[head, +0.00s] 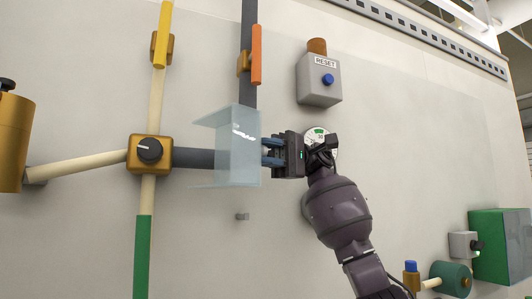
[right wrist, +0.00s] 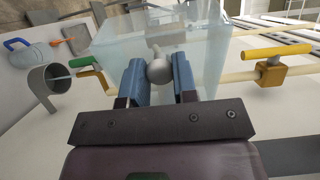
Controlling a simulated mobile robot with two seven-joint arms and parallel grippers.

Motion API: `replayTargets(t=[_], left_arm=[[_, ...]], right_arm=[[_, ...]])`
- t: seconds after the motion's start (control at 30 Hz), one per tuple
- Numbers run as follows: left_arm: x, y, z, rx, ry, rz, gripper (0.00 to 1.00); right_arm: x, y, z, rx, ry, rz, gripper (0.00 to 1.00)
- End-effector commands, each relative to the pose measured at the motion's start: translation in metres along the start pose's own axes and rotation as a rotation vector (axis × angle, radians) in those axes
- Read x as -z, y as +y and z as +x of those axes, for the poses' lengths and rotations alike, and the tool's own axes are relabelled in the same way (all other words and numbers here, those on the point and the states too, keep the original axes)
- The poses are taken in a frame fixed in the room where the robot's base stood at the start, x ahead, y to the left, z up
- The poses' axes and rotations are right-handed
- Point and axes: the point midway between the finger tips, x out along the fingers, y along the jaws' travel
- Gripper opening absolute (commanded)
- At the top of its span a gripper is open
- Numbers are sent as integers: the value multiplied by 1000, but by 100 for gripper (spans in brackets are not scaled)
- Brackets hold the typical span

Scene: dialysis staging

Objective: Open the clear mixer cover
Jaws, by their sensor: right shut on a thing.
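The clear mixer cover (head: 238,150) is a pale, see-through box on the wall panel, over the pipes right of a brass valve block with a black knob (head: 150,150). In the right wrist view the cover (right wrist: 125,38) fills the top middle, with a round grey knob (right wrist: 159,70) on its near face. My right gripper (head: 266,152) reaches the cover's right side in the head view. Its blue fingers (right wrist: 159,82) are shut on the grey knob, one on each side. The fingers partly hide the knob. My left gripper is in neither view.
A round gauge (head: 322,140) is partly hidden behind my right wrist. Yellow (head: 162,35) and orange (head: 256,55) handles are above. The panel below the cover is mostly bare.

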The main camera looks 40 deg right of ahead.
Motion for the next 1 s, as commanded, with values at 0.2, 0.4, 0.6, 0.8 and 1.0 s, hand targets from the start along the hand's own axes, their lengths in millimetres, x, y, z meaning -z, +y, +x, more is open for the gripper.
replayTargets(t=[0.2, 0.4, 0.6, 0.8, 1.0], left_arm=[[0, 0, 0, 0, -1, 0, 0], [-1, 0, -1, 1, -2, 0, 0], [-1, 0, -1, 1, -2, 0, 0], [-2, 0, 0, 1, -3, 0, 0], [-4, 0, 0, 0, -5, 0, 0]], right_arm=[[0, 0, 0, 1, 1, 0, 0], [0, 0, 0, 0, 0, 0, 52], [0, 0, 0, 0, 0, 0, 52], [0, 0, -8, 1, 1, 1, 52], [1, 0, -40, 2, 3, 2, 52]])
